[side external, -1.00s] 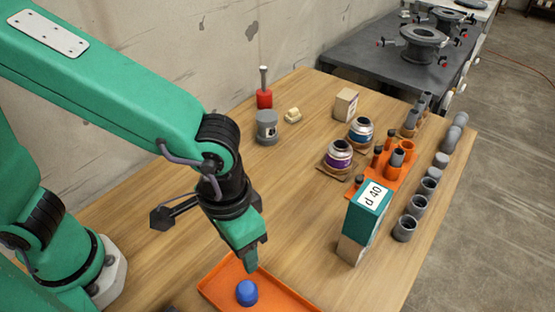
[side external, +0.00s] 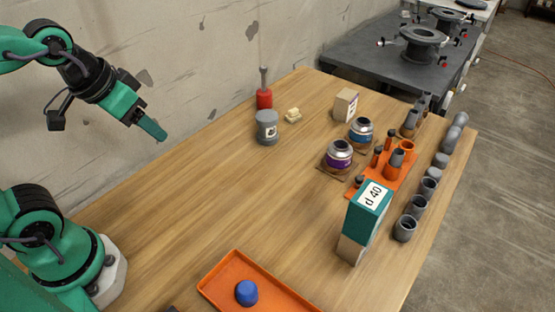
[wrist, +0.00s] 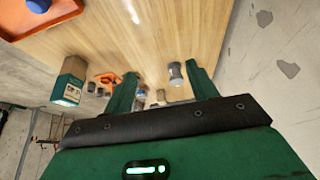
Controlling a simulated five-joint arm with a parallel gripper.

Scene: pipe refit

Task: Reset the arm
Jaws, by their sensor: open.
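My gripper (side external: 160,132) is raised above the back left of the wooden table, close to the concrete wall, its fingers angled down to the right. In the wrist view its two green fingers (wrist: 160,88) stand apart with nothing held between them. The table surface lies beyond the fingers in that view. My arm is folded up and back, clear of the things on the table.
An orange tray (side external: 215,285) with a blue piece (side external: 246,292) lies at the table's front. The table's left middle is clear.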

